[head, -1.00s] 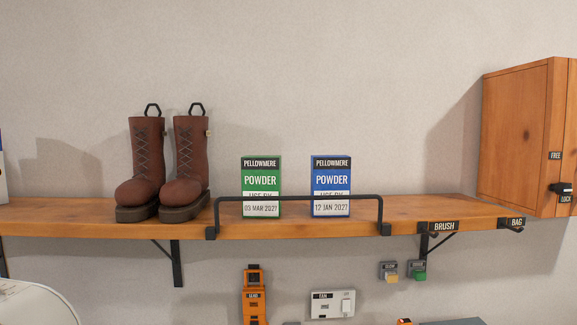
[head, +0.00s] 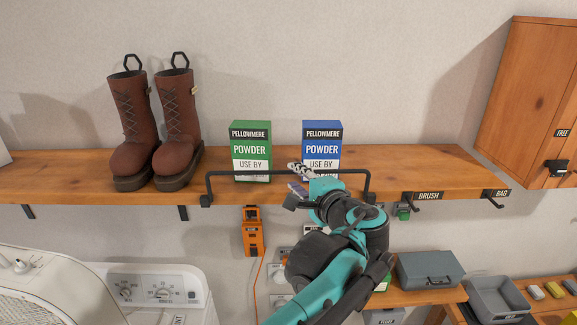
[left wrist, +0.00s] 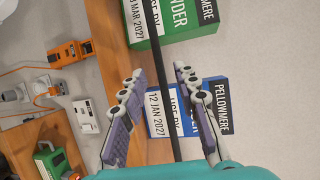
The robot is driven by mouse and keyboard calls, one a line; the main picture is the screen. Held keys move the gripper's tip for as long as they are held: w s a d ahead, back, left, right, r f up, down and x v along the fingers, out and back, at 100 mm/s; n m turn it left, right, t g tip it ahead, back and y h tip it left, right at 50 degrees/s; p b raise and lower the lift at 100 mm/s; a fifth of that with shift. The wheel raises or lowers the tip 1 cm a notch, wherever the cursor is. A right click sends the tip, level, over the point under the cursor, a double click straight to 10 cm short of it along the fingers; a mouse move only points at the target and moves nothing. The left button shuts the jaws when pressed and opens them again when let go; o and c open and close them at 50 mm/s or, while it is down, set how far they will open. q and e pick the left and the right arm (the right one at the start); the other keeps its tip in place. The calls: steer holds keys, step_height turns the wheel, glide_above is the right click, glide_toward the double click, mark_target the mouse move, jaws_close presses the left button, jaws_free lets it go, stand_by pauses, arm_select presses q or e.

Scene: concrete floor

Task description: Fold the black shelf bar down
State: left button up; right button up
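The black shelf bar (head: 270,173) stands upright along the shelf's front edge, held at both ends by small brackets. My left gripper (head: 299,180) is at the bar, right of its middle, and partly hides it and the blue powder box. In the left wrist view, the bar (left wrist: 168,105) runs between the two spread fingers of my left gripper (left wrist: 158,72), with a gap on each side. The gripper is open and holds nothing. My right gripper is not in view.
The green powder box (head: 250,132) and blue powder box (head: 322,131) stand just behind the bar on the wooden shelf (head: 420,165). Brown boots (head: 177,110) stand left, a wooden cabinet (head: 530,90) right. Below are a white machine (head: 165,285) and a grey case (head: 430,270).

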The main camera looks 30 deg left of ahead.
mark_target(289, 173)
arm_select(q)
steer(key=x, duration=0.5)
steer(key=shift+p, duration=0.3)
steer(key=shift+s, duration=0.1)
jaws_close()
